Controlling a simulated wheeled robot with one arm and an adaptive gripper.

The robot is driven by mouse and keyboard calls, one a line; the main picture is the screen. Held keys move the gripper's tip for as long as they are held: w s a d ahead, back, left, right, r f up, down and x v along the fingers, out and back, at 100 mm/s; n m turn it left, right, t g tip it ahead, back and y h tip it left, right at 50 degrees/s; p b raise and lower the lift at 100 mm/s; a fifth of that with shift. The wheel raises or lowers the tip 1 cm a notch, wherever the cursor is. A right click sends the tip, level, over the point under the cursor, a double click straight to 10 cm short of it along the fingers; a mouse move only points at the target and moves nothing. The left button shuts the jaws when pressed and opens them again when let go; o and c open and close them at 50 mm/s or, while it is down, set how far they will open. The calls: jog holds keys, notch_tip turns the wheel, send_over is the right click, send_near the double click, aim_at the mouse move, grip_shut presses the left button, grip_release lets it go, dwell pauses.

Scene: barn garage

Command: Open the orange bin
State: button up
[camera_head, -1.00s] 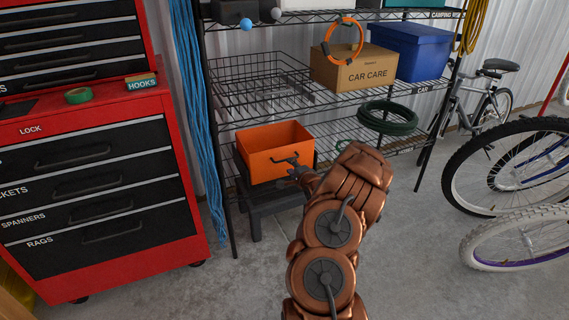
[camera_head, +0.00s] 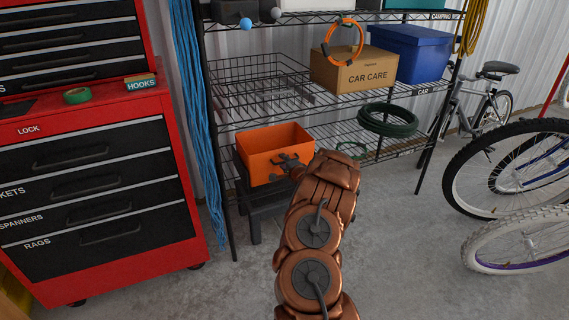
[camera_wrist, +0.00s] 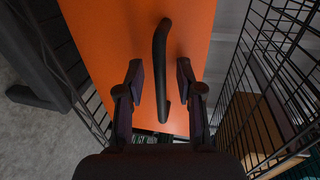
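The orange bin (camera_head: 262,146) sits on the lower shelf of the wire rack in the head view, its top side uncovered and its interior showing. In the wrist view its orange front (camera_wrist: 112,35) fills the middle. A dark curved handle (camera_wrist: 159,60) stands out from that front. My gripper (camera_wrist: 160,80) is open, with one finger on each side of the handle and a visible gap to both. In the head view my gripper (camera_head: 289,163) is in front of the bin and hides part of its front, including the handle.
A red tool chest (camera_head: 195,215) stands close on the left. The wire rack's front post (camera_head: 222,175) is beside the bin. A coiled dark green hose (camera_head: 388,119) lies on the shelf to the right, and bicycles (camera_head: 520,165) stand further right. The floor in front is clear.

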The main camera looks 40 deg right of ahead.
grip_shut()
dwell(0.6)
